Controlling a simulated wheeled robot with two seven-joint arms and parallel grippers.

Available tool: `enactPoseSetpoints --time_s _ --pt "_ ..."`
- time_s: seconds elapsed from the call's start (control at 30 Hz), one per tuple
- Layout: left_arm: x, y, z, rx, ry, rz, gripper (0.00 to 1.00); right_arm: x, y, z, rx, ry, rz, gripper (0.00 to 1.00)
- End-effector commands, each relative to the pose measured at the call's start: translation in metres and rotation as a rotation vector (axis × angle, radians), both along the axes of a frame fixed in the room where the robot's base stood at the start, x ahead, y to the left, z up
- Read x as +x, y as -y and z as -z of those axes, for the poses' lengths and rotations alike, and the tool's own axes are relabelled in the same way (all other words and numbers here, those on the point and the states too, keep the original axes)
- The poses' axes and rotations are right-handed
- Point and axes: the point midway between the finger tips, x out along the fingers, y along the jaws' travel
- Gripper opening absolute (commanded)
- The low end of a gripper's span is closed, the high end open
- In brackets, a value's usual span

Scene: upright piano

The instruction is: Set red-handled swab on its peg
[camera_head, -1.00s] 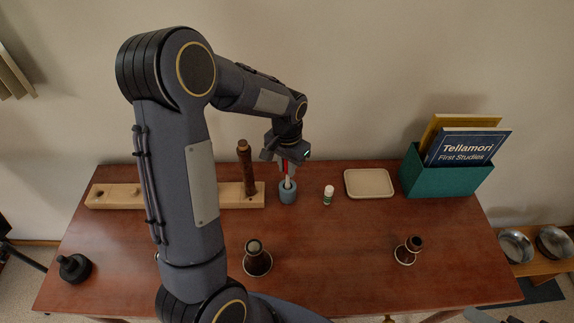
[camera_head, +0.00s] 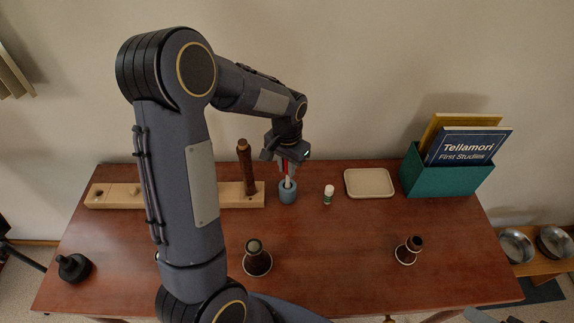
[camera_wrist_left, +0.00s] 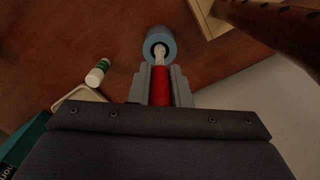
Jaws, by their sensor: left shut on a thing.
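The red-handled swab (camera_wrist_left: 160,85) is gripped by my left gripper (camera_wrist_left: 160,88), whose grey fingers are shut on its red handle. In the head view my left gripper (camera_head: 287,166) holds the swab above the blue cup (camera_head: 288,196). The swab's pale end reaches to the cup's mouth, and the wrist view shows this end against the cup's opening (camera_wrist_left: 160,33). How deep it sits I cannot tell. A long light-wood rack (camera_head: 222,197) lies left of the cup, partly hidden by my arm.
A dark wooden instrument piece (camera_head: 246,168) stands upright on the rack. A small white bottle (camera_head: 328,195), a cream tray (camera_head: 370,183) and a teal book box (camera_head: 445,178) stand to the right. Dark flared pieces (camera_head: 257,261) (camera_head: 407,252) stand in front. The table's middle is clear.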

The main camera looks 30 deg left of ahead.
Motion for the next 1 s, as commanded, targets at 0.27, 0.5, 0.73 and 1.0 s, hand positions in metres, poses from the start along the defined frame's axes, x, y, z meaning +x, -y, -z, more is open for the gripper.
enactPoseSetpoints --time_s 0.27,0.5,0.73,1.0 --pt "0.0 0.0 0.005 0.0 0.0 0.0 0.0 0.0 0.0 0.004 0.0 0.0 0.0 0.6" --pt "0.0 0.0 0.009 0.0 0.0 0.0 0.0 0.0 0.0 0.007 0.0 0.0 0.0 0.6" --pt "0.0 0.0 0.012 0.0 0.0 0.0 0.0 0.0 0.0 0.01 0.0 0.0 0.0 0.6" --pt "0.0 0.0 0.016 0.0 0.0 0.0 0.0 0.0 0.0 0.013 0.0 0.0 0.0 0.6"
